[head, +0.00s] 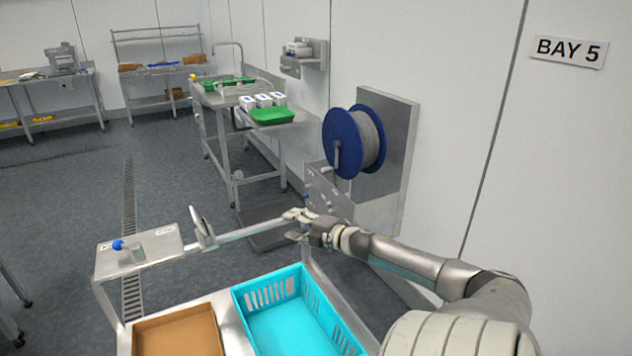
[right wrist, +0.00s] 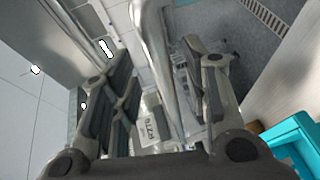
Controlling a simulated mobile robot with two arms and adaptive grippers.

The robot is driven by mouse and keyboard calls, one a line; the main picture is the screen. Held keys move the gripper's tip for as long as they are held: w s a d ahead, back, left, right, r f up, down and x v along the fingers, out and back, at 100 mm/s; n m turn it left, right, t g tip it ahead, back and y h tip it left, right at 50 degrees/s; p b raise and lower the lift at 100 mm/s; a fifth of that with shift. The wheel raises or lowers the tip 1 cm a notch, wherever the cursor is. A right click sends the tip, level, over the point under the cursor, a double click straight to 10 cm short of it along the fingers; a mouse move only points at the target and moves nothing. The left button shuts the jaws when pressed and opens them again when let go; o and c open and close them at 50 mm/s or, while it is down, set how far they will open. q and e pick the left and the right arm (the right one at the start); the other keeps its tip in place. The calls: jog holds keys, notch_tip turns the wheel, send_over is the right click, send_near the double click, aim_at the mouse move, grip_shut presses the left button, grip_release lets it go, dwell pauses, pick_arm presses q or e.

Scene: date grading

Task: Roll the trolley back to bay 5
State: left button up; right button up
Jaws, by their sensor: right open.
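The trolley (head: 138,262) is a steel frame in the lower part of the head view, with a push bar (head: 248,230) along its far side. The BAY 5 sign (head: 569,50) hangs on the white wall at the upper right. My right gripper (head: 294,226) is at the right end of the bar. In the right wrist view, my right gripper (right wrist: 160,90) is open, and the shiny bar (right wrist: 155,45) runs between its fingers. I cannot tell whether the fingers touch it. My left gripper is not in view.
A brown tray (head: 140,333) and a turquoise crate (head: 240,306) ride on the trolley. A blue hose reel (head: 340,140) sticks out from the right wall. A steel bench with a green tray (head: 270,116) stands beyond.

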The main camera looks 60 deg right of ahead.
jog(key=s+r, duration=0.1)
jog(key=s, duration=0.6)
jog(key=shift+s+a+r, duration=0.15)
jog(key=shift+a+r, duration=0.1)
jog(key=shift+a, duration=0.15)
dwell(0.4)
